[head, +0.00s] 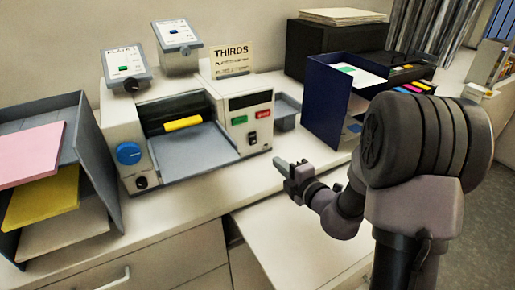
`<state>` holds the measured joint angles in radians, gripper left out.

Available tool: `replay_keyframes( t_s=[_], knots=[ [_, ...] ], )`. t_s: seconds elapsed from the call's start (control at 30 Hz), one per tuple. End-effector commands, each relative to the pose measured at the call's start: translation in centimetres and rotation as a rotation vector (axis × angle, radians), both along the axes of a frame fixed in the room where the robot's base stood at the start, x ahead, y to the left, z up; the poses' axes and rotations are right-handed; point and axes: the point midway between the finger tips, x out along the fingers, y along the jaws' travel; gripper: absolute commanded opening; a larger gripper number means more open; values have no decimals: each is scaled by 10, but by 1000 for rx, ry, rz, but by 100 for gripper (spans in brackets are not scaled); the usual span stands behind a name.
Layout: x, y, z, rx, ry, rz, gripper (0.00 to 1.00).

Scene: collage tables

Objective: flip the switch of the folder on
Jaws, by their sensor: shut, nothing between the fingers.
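The folder (135,110) is a pale machine on the counter at centre left, with a grey feed tray and a yellow bar inside. Its right front panel has a dark display, a green button (239,121), a red button (263,114) and a small black switch (252,138) below them. Whether the switch is on or off is too small to tell. My gripper (280,166) is shut and empty, in front of the folder, to the right of and below the switch in the picture. It looks apart from the panel.
A blue holder (325,105) and a black printer (318,55) are at the right. A "THIRDS" card (231,60) stands behind the folder. The counter (195,190) before the folder is clear.

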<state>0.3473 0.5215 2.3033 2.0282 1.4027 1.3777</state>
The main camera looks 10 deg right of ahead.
Motion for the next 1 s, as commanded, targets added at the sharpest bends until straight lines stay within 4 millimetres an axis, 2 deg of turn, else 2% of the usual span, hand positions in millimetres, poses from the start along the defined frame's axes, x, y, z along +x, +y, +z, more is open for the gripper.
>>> replay_keyframes(
  t_s=[0.3,0.5,0.7,1.0],
  knots=[
    [65,23,-13,0,-1,4,0],
    [100,34,-18,0,-1,3,0],
    [116,39,-18,-1,0,3,0],
    [117,39,-18,1,1,2,0]
  ],
)
